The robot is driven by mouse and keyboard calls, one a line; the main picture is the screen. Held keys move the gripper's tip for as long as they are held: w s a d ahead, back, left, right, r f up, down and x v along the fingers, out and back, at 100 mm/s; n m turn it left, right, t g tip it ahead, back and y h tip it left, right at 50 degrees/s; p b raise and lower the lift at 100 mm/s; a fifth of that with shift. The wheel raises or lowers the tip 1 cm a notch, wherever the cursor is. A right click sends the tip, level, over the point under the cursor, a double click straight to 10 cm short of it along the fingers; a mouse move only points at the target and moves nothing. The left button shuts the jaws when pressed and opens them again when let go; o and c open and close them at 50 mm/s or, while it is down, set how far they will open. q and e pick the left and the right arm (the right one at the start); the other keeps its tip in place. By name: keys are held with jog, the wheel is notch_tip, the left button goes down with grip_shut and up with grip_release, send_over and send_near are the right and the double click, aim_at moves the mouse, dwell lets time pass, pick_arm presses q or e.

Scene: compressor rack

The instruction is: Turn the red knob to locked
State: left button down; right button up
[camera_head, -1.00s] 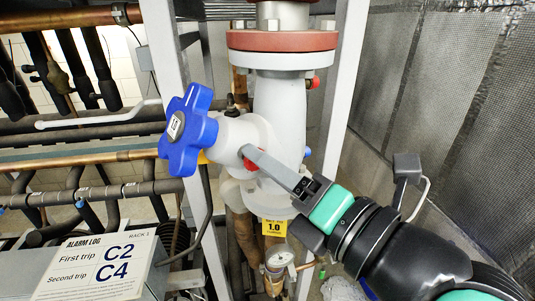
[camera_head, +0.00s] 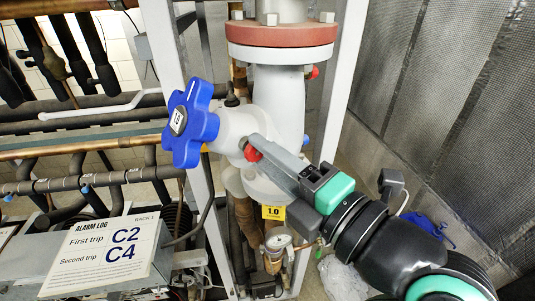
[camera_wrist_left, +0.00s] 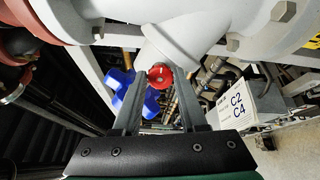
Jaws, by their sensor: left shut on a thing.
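The small red knob (camera_head: 253,154) sits on the side of the white valve body (camera_head: 285,110), just right of the big blue handwheel (camera_head: 190,123). My left gripper (camera_head: 251,147) reaches in from the lower right with its long grey fingers at the knob. In the left wrist view the red knob (camera_wrist_left: 160,77) lies between the two fingertips (camera_wrist_left: 160,73), and the gripper is shut on it. The fingers hide part of the knob, and I cannot read its position or any lock mark. My right gripper is not in view.
A second red fitting (camera_head: 313,72) is higher on the pipe. Below are a yellow 1.0 tag (camera_head: 273,212) and a pressure gauge (camera_head: 278,240). White frame posts (camera_head: 340,90) flank the valve. An alarm log sign (camera_head: 105,252) stands lower left.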

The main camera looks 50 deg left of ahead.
pick_arm(q)
jog(key=shift+c, duration=2.2)
grip_release()
jog(key=d+b, duration=0.2)
jog(key=d, duration=0.9)
jog(key=shift+s+d, duration=0.35)
jog(key=shift+s, duration=0.1)
